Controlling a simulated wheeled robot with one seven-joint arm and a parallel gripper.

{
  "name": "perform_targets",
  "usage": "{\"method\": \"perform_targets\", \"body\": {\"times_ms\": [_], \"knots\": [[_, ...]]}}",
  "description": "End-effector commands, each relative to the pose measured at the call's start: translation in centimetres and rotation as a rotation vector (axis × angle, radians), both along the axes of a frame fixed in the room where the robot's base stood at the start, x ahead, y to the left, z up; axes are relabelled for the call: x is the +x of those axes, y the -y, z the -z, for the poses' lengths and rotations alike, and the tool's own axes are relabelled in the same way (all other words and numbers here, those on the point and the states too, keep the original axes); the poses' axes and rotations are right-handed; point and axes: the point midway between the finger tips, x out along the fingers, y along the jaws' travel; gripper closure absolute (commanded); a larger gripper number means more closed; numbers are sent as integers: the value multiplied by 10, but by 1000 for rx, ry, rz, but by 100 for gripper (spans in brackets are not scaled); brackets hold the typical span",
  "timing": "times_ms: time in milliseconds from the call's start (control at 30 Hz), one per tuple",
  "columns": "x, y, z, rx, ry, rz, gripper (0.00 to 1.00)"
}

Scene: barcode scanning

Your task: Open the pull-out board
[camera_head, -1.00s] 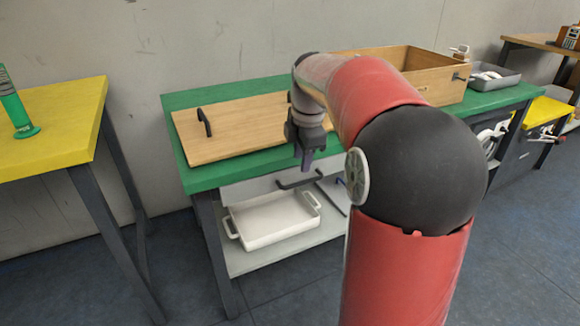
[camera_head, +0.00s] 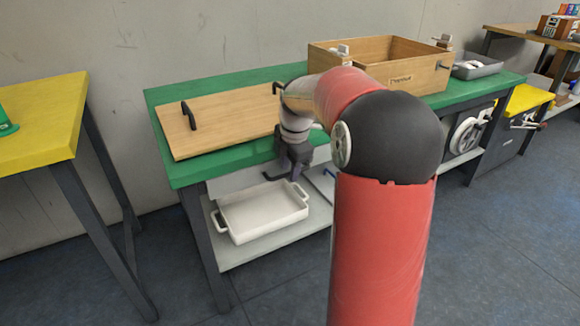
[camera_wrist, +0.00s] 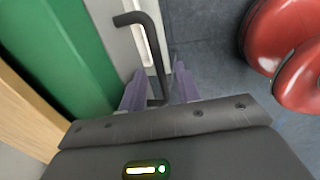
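The pull-out board's light grey front (camera_head: 228,180) sits just under the green tabletop, and its black bar handle also shows in the wrist view (camera_wrist: 146,30). In the head view, my gripper (camera_head: 294,180) is at this handle, low in front of the table edge, and hides part of it. In the wrist view, my gripper (camera_wrist: 160,70) has its two purple-grey fingers on either side of the handle bar. Gaps show between the bar and both fingers, so it is open around the handle. The board looks closed.
A white tray (camera_head: 262,212) stands on the shelf below. A wooden board with black handles (camera_head: 222,122) and a wooden box (camera_head: 420,75) are on the green table (camera_head: 180,172). A yellow table (camera_head: 45,120) is at left. The floor in front is clear.

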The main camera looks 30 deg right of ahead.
Motion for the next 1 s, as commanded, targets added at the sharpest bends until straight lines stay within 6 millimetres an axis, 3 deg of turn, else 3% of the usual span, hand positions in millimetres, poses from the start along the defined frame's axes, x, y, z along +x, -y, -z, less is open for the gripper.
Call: {"method": "perform_targets", "body": {"times_ms": [67,300,733,867,1000], "knots": [[0,0,0,0,0,0,70],[0,0,-1,0,0,0,100],[-8,1,-1,-2,1,1,100],[-28,1,0,-3,1,3,100],[-64,2,1,-3,1,5,100]]}}
